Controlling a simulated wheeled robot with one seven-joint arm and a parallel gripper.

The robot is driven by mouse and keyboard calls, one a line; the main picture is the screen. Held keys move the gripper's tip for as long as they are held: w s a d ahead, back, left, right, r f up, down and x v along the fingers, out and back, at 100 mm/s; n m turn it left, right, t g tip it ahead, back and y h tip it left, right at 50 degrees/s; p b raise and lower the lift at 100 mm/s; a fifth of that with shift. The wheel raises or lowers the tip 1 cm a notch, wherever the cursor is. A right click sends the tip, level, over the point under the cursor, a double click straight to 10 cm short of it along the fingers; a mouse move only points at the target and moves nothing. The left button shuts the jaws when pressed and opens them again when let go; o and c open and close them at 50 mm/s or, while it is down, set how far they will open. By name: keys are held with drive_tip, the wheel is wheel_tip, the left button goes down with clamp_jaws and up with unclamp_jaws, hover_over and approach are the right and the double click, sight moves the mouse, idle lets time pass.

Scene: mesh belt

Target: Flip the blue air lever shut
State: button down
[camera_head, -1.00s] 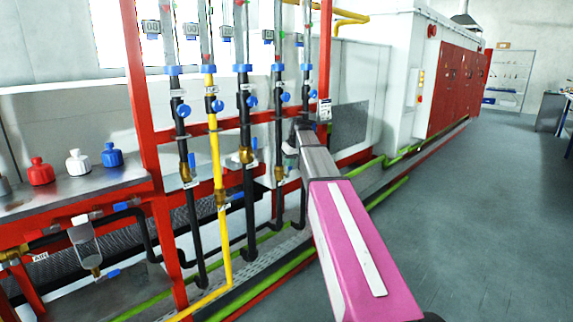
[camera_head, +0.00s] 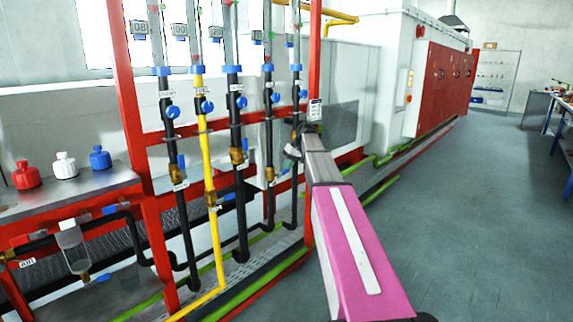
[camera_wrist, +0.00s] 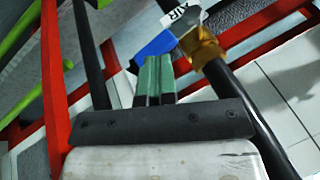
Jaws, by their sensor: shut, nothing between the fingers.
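The blue air lever (camera_wrist: 155,46) shows in the wrist view, sticking out to the lower left from a brass valve (camera_wrist: 206,47) at an angle to its black pipe. A tag reading AIR (camera_wrist: 183,17) hangs at the valve. My gripper (camera_wrist: 153,62) has its green fingers shut together and empty, with the tips right at the lever's lower edge. I cannot tell whether they touch it. In the head view my gripper (camera_head: 292,150) is at the rightmost black pipe (camera_head: 294,200). The lever cannot be made out there.
Several parallel pipes, including a yellow one (camera_head: 207,170), stand left of my arm with small blue valve handles. A red frame post (camera_head: 314,60) is close by my arm. A table (camera_head: 90,184) with bottles is at left. Open floor (camera_head: 470,200) lies to the right.

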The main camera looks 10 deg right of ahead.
drive_tip(key=shift+w+d+f, duration=0.2)
drive_tip(key=shift+d+f, duration=0.15)
drive_tip(key=shift+f, duration=0.3)
drive_tip(key=shift+d+f, duration=0.1)
drive_tip(key=shift+f, duration=0.15)
drive_tip(key=w+d+r, duration=0.1)
drive_tip(key=d+r, duration=0.7)
drive_tip(key=r, duration=0.1)
drive_tip(key=shift+w+d+r, duration=0.2)
drive_tip(key=shift+w+d, duration=0.05)
drive_tip(key=shift+w, duration=0.1)
